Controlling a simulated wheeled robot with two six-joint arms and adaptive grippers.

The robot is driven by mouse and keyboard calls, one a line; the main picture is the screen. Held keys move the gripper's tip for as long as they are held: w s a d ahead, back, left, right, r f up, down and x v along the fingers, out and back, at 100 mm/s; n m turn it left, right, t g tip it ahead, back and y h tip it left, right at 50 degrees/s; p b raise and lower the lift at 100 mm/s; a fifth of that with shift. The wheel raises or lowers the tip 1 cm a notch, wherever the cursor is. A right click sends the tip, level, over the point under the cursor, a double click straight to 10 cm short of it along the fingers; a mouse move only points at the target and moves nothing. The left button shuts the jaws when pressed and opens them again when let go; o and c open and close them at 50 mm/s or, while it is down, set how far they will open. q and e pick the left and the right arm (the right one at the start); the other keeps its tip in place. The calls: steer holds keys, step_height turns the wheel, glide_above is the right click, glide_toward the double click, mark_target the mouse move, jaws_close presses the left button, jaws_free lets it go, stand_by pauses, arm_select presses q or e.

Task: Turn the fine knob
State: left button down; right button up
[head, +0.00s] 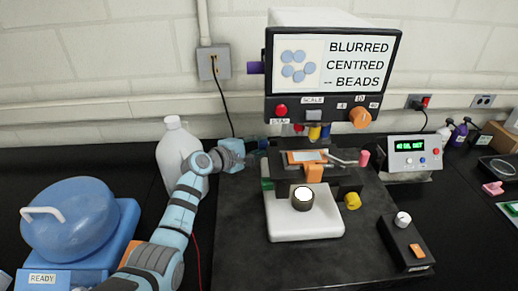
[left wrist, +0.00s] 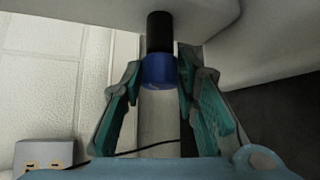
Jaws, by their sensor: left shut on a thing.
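My left gripper (head: 258,145) reaches in from the left to the left side of the microscope. In the left wrist view its two teal fingers (left wrist: 160,90) are shut on a blue knob (left wrist: 160,70) on the end of a black shaft (left wrist: 160,32). In the head view the gripper largely hides this knob. No label shows which knob is the fine one. The microscope's screen (head: 353,60) reads "BLURRED CENTRED -- BEADS" beside several blue discs. My right gripper is not in view.
A yellow knob (head: 353,201) and a pink-ended lever (head: 365,158) are on the microscope's right. A white bottle (head: 172,150) stands just behind my left arm. A blue domed centrifuge (head: 75,218) is at the left. A control box (head: 413,155) stands at the right.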

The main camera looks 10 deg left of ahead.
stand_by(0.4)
arm_select(q)
steer(key=c, duration=1.3)
jaws_free()
steer(key=shift+c, duration=0.2)
steer(key=shift+o, duration=0.5)
steer(key=shift+w+f, duration=0.15)
steer(key=v, duration=1.2)
